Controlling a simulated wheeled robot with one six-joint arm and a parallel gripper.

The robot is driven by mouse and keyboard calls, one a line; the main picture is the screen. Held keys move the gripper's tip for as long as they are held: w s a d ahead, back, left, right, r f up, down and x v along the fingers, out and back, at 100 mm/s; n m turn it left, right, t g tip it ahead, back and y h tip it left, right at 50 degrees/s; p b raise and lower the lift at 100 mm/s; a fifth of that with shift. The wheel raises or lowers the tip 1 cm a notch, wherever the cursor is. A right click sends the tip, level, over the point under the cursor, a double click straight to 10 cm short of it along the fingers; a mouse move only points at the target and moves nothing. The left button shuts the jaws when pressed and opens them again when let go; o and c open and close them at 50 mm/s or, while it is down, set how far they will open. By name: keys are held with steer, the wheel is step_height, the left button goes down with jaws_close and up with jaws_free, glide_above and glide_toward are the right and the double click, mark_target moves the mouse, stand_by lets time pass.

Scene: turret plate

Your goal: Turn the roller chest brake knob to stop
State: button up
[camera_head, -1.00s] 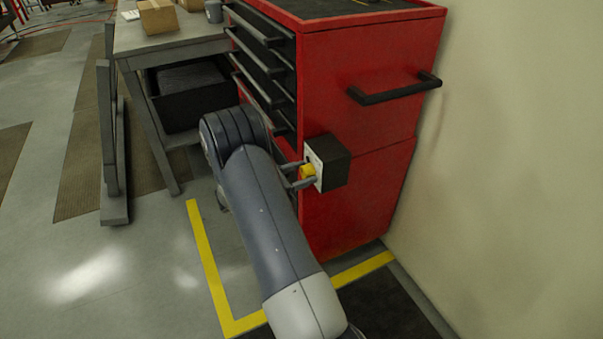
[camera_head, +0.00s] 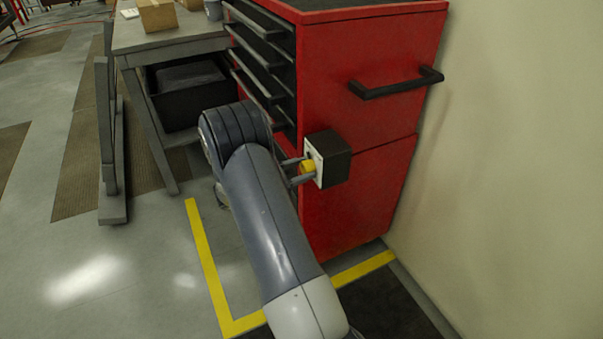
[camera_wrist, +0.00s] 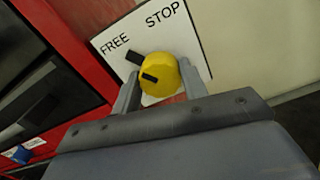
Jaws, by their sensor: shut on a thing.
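The yellow brake knob (camera_wrist: 160,75) sits on a white plate (camera_wrist: 185,35) marked FREE and STOP. A black mark on the knob and a black pointer at its upper left point toward FREE in the wrist view. My gripper (camera_wrist: 160,88) is shut on the knob, one finger on each side. In the head view the knob (camera_head: 307,167) shows on the dark brake box (camera_head: 335,160) fixed to the red roller chest (camera_head: 360,60). My gripper (camera_head: 298,172) reaches it from the left. Part of the knob is hidden by the fingers.
Black drawer handles (camera_head: 262,57) line the chest's left face. A black push handle (camera_head: 395,85) sticks out on the right. A grey workbench (camera_head: 170,42) stands at the left, and a pale wall (camera_head: 520,150) closes the right. Yellow tape (camera_head: 208,270) marks the floor.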

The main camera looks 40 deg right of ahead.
steer(key=m+b, duration=0.4)
steer(key=b, duration=0.1)
steer(key=shift+f+m, duration=0.3)
steer(key=m+b, duration=0.4)
steer(key=b, duration=0.1)
steer(key=shift+m, duration=0.3)
steer(key=m+b, duration=0.4)
steer(key=b, duration=0.1)
steer(key=shift+r, duration=0.15)
steer(key=shift+r+m+b, duration=0.1)
steer(key=shift+m+b, duration=0.8)
steer(key=shift+b, duration=0.15)
steer(key=shift+r+m+b, duration=0.1)
steer(key=shift+m+b, duration=0.2)
steer(key=shift+w+r, duration=0.1)
steer(key=shift+r, duration=0.05)
steer(key=o, duration=1)
